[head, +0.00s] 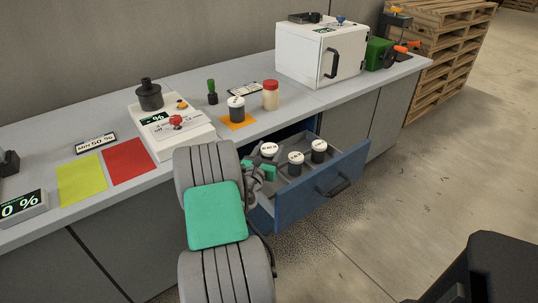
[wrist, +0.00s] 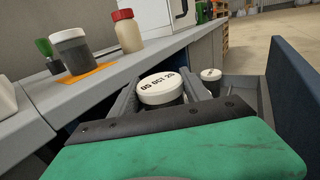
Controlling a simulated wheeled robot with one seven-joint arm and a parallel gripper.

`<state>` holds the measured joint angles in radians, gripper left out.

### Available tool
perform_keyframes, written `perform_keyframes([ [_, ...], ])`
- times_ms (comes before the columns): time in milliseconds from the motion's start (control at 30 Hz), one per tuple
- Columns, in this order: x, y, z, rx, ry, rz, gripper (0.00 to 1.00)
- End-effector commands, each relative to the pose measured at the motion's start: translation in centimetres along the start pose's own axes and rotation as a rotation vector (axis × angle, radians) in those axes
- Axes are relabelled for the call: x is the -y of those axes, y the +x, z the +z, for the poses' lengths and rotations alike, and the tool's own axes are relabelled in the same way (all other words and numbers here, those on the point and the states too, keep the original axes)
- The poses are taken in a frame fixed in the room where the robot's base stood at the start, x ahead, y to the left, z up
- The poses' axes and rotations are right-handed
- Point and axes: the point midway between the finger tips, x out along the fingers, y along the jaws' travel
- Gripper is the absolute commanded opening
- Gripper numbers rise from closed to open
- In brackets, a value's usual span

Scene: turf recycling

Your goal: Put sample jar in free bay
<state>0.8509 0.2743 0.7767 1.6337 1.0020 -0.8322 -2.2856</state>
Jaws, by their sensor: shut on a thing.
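My gripper (head: 262,166) reaches into the open blue drawer (head: 350,172) and is shut on a dark sample jar with a white lid (head: 270,149). In the wrist view the held jar (wrist: 161,90) is upright between the two fingers, its lid reading "05 OCT 20". I cannot tell whether its base touches the drawer floor. Two more white-lidded dark jars, a near one (head: 296,159) and a far one (head: 319,148), stand in the drawer to the right. Another such jar (head: 237,107) stands on an orange mat (head: 238,124) on the counter. My arm hides the drawer's left part.
A red-capped bottle (head: 270,97) and a green-handled tool (head: 212,93) stand on the counter (head: 300,98) behind the drawer. A white scale (head: 165,135) stands left of the orange mat. A white cabinet (head: 320,52) stands further right. The drawer's front panel rises beside the jars.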

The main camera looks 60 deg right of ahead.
Motion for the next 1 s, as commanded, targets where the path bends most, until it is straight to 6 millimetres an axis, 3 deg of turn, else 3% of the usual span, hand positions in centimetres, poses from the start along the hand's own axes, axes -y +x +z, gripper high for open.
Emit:
perform_keyframes([
  [200,-0.1,-0.3,0.2,-0.001,-0.002,0.002,0.01],
  [800,-0.1,-0.3,-6.7,0.000,-0.001,0.003,0.01],
  [1000,-0.1,-0.3,-7.8,0.001,0.000,0.002,0.01],
])
